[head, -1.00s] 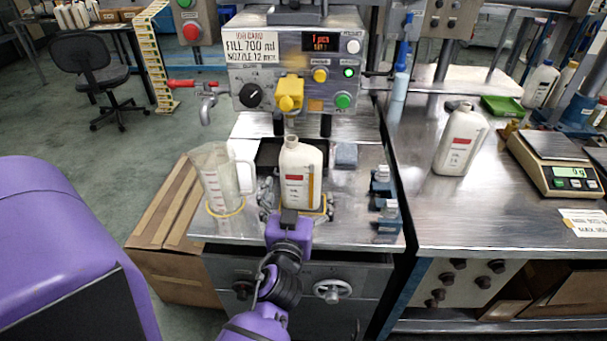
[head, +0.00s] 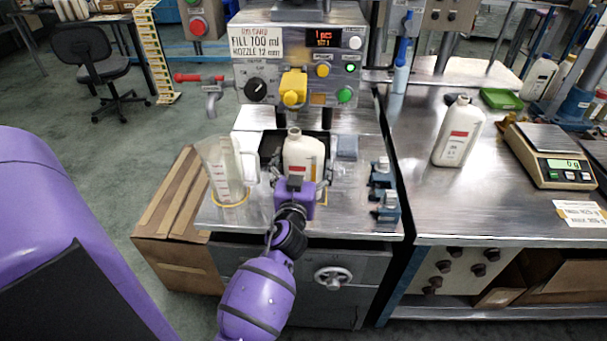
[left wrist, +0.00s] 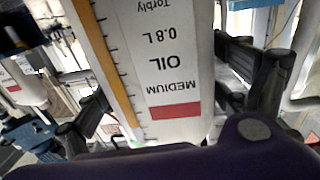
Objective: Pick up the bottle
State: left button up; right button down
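The white oil bottle (head: 303,152) stands upright on the metal bench under the filling machine. It has a red label band and a yellow level strip. My left gripper (head: 299,178) is at its front and hides its lower part in the head view. In the left wrist view the bottle (left wrist: 155,60) fills the middle, its lettering upside down. One dark finger is on each side of it, with a small gap visible, so the gripper looks open around the bottle. My right gripper is not in view.
A clear measuring jug (head: 226,172) stands close left of the bottle. Small blue fixtures (head: 385,190) sit to the right. The filling machine (head: 300,70) rises behind. A second white bottle (head: 459,132) and a scale (head: 552,160) are on the right table.

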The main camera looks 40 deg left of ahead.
pick_arm(q)
jog(key=c, duration=1.4)
jog(key=shift+r, duration=0.1)
jog(key=shift+w+r, duration=0.1)
jog(key=shift+r, duration=0.05)
